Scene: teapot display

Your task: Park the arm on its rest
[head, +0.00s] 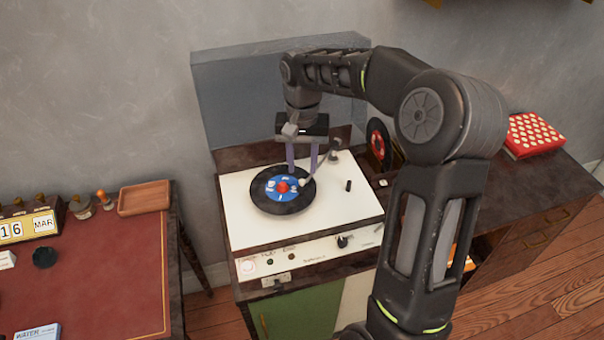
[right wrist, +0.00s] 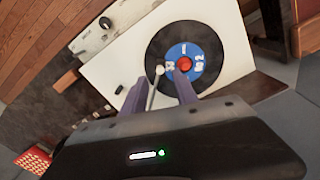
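The record player (head: 235,215) has a cream top, with a black record (head: 268,207) with a blue label and red centre on it. The thin pale tonearm (head: 322,163) runs from its pivot (head: 336,150) at the back right, and its head end is over the record. My right gripper (head: 302,166) points down above the record's back edge. In the right wrist view its two purple fingers (right wrist: 160,92) are apart, with the tonearm (right wrist: 154,88) between them; contact cannot be told. I cannot clearly make out the arm's rest. My left gripper is out of view.
A clear lid (head: 235,95) stands raised behind the player. A small black peg (head: 348,186) stands on the top's right side. A red dotted box (head: 533,133) is on the right cabinet. A red-topped desk (head: 110,270) is at the left.

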